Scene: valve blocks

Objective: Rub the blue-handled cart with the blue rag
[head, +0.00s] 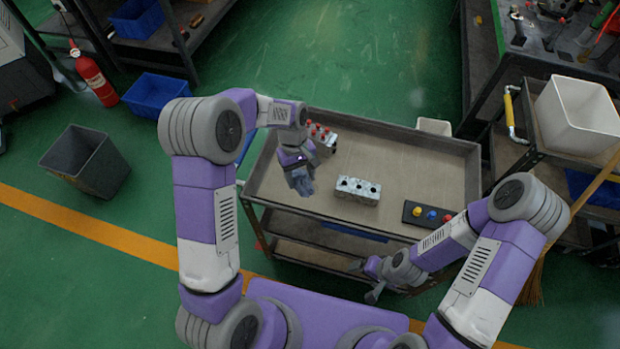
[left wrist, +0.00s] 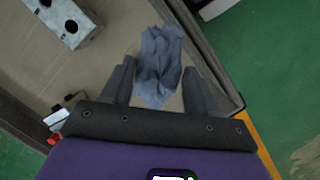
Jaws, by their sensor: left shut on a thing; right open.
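The cart (head: 415,165) stands in front of me with a tan top and a raised dark rim. A bit of blue (head: 244,148) shows at its left end behind my arm; I cannot tell if it is its handle. My left gripper (head: 297,168) points down over the left part of the top, shut on the crumpled blue rag (left wrist: 158,65). The rag hangs between the fingers in the left wrist view; I cannot tell whether it touches the top. My right gripper (head: 371,282) is open and empty, outside the cart's near edge.
On the cart are a grey valve block (head: 357,190) with dark holes, a block with red knobs (head: 321,136) and a dark board with coloured knobs (head: 428,214). A yellow-handled cart with a white bin (head: 577,112) stands right. The top's back right is clear.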

